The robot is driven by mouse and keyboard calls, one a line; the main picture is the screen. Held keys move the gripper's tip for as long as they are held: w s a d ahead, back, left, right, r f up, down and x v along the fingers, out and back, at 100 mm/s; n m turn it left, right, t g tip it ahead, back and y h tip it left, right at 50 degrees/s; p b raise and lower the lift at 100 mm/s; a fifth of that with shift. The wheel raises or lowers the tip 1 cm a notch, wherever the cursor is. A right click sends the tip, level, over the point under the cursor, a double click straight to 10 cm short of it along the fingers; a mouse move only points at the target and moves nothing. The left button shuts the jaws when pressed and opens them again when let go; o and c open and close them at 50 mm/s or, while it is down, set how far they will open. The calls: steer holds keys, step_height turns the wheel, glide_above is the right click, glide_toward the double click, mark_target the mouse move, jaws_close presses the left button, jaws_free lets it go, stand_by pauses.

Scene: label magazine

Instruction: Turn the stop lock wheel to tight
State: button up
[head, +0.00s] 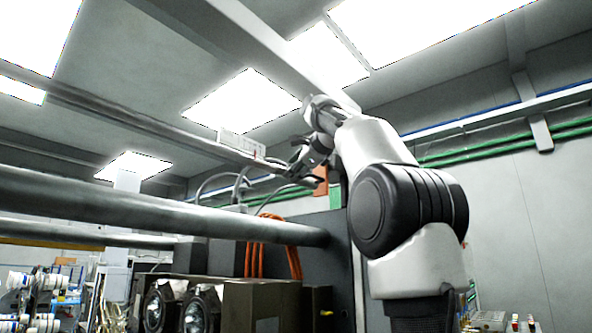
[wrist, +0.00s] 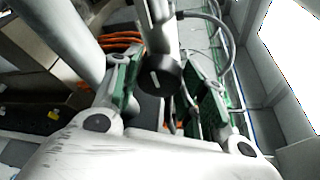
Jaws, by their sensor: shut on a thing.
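The stop lock wheel (wrist: 160,76) is a small dark round knob with a white index line, seen in the wrist view on the end of a grey bar. The line points nearly straight up in that view. My gripper (wrist: 165,84) has its two green-padded fingers on either side of the wheel and is shut on it. In the head view my gripper (head: 308,168) is at the far end of the rail, below the ceiling beam. The wheel cannot be made out there. No tight mark is legible.
A thick grey pipe (head: 150,208) crosses the head view at left, below my gripper. Orange cables (head: 262,250) and grey hoses hang close by. A dark housing with two round lamps (head: 200,308) stands below. A white label plate (head: 240,145) sits on the upper rail.

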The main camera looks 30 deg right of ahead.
steer(key=shift+w+d+r+m+g+y, duration=0.15)
steer(key=shift+m+g+y, duration=0.3)
steer(key=shift+m, duration=0.6)
steer(key=shift+a+r+m+g+y, duration=0.15)
steer(key=shift+m+g+y, duration=0.3)
steer(key=shift+m, duration=0.6)
steer(key=shift+d, duration=0.1)
steer(key=shift+m, duration=0.3)
steer(key=shift+f, duration=0.25)
steer(key=o, duration=1)
steer(key=shift+d, duration=0.1)
steer(key=shift+o, duration=0.2)
steer(key=shift+r, duration=0.1)
